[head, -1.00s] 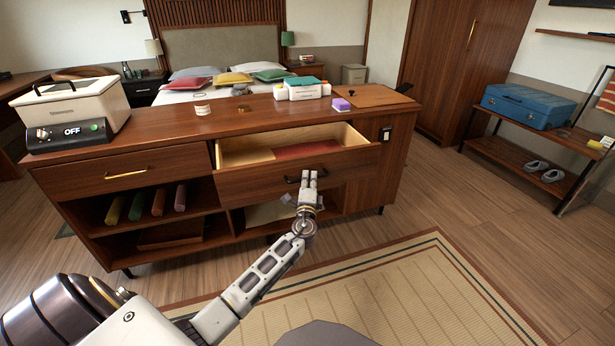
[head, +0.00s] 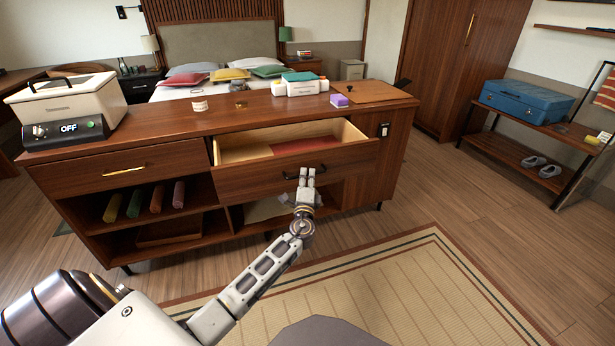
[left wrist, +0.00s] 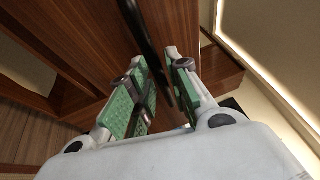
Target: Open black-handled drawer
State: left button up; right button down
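The drawer (head: 250,179) with the black handle (head: 290,176) stands pulled out of the wooden cabinet, showing its pale inside and a dark red flat thing (head: 305,145) in it. My left gripper (head: 307,173) is at the front of this drawer, by the handle. In the left wrist view its two green-padded fingers (left wrist: 158,75) are apart, and the black handle bar (left wrist: 148,35) runs past the gap between them. I cannot tell whether a finger touches the bar. My right gripper is not in view.
A drawer with a gold handle (head: 125,171) is closed at the left. A white appliance (head: 65,105), a green-lidded container (head: 300,84) and a purple item (head: 339,100) stand on the cabinet top. Open shelves hold several coloured rolls (head: 135,200). A rug (head: 380,290) covers the floor in front.

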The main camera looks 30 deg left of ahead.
pick_arm(q)
jog(key=v, duration=1)
jog(key=shift+s, duration=0.3)
jog(key=shift+d, duration=0.15)
dwell(0.4)
